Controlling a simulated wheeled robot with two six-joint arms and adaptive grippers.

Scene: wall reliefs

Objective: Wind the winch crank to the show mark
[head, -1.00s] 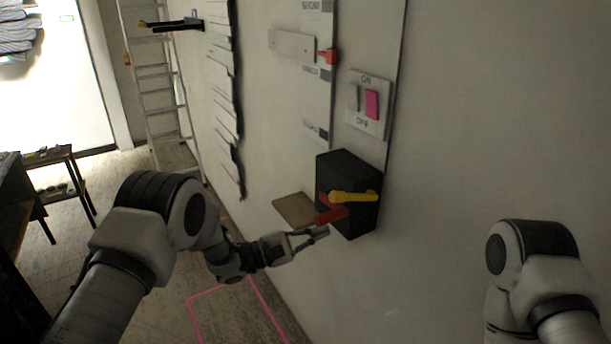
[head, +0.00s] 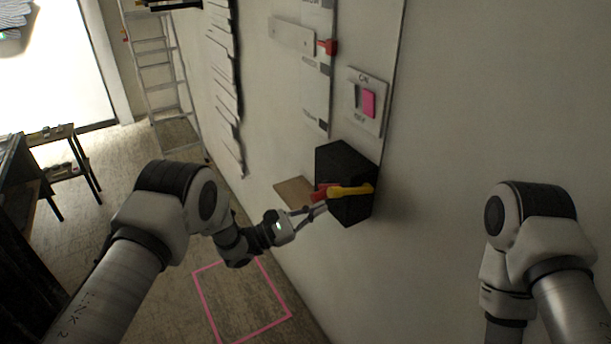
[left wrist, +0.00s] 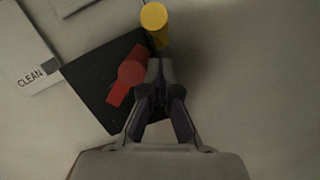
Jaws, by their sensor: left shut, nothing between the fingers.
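A black winch box (head: 343,165) is fixed low on the wall. A yellow rod (head: 352,190) and a red piece (head: 321,189) stick out from its front; I cannot tell how they join. In the left wrist view the yellow rod's round end (left wrist: 154,17) is just above the fingertips. The red piece (left wrist: 130,72) is just left of them. My left gripper (head: 322,208) is shut and empty, close beside both; contact is unclear. The left gripper (left wrist: 160,68) also shows in the left wrist view. My right gripper is out of view. The show mark is not legible.
Above the box are a switch plate (head: 367,97) with a pink rocker and a red slider (head: 328,47) by a labelled white strip; one label reads CLEAN (left wrist: 31,78). A brown board (head: 292,192) juts out left of the box. The wall at right is bare.

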